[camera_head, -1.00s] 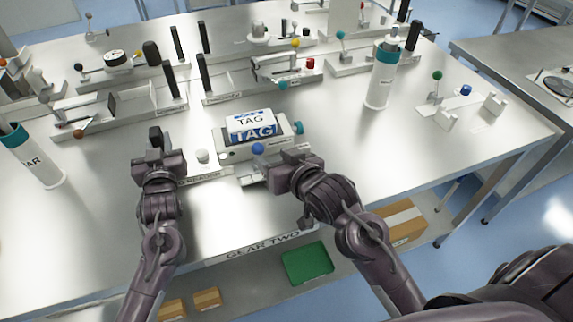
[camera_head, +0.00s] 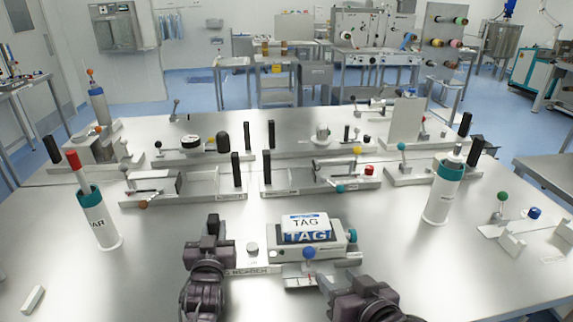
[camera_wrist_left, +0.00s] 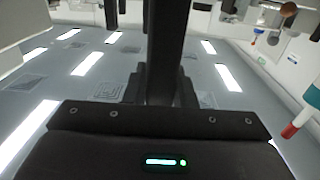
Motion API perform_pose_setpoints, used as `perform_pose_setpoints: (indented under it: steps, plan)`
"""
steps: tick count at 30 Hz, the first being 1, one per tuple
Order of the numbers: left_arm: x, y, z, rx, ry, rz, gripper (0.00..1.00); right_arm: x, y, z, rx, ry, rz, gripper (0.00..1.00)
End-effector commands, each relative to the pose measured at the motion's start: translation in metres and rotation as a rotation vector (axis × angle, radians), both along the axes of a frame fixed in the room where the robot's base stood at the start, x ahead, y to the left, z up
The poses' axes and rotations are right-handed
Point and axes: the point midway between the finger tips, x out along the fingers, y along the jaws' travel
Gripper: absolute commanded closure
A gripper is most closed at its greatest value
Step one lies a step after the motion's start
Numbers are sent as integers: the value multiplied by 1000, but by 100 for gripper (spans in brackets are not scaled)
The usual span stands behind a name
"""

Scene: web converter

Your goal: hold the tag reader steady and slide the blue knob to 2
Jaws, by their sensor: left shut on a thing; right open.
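The tag reader (camera_head: 330,256) is a pale box on the table, with a white-and-blue TAG card (camera_head: 307,227) on top and a teal knob at its right end. The blue knob (camera_head: 309,253) stands at its front, above a small slide plate (camera_head: 305,276); I cannot read the marks there. My left gripper (camera_head: 212,228) is at the reader's left end, shut on a black upright grip (camera_head: 213,222). In the left wrist view a dark upright bar (camera_wrist_left: 165,50) rises before the camera. My right gripper (camera_head: 340,284) is open, just right and front of the blue knob, apart from it.
A white cylinder with a teal rim (camera_head: 442,195) stands to the right, another (camera_head: 96,220) to the left. Fixtures with black posts (camera_head: 236,170) line the table behind the reader. A small white block (camera_head: 33,299) lies front left. Table between left cylinder and left gripper is clear.

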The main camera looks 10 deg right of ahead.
Motion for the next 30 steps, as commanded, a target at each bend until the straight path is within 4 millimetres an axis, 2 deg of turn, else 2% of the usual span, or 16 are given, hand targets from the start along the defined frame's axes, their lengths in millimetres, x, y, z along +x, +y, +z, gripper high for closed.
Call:
perform_pose_setpoints:
  steps: [1, 17, 18, 23, 30]
  plan:
    - [-2, -1, -12, 7, 26, -3, 100, 0, 0, 1, 0, 0, 0, 50]
    - [-2, 0, -7, 7, 25, -1, 100, 0, 0, 6, 0, 0, 0, 50]
    - [-2, 0, -7, 7, 24, -1, 73, 0, 0, 6, 0, 0, 0, 50]
    - [-1, 0, -3, 6, 18, 0, 52, 0, 0, 6, 0, 0, 0, 50]
    - [-1, 0, 0, 4, 12, 1, 51, 0, 0, 6, 0, 0, 0, 50]
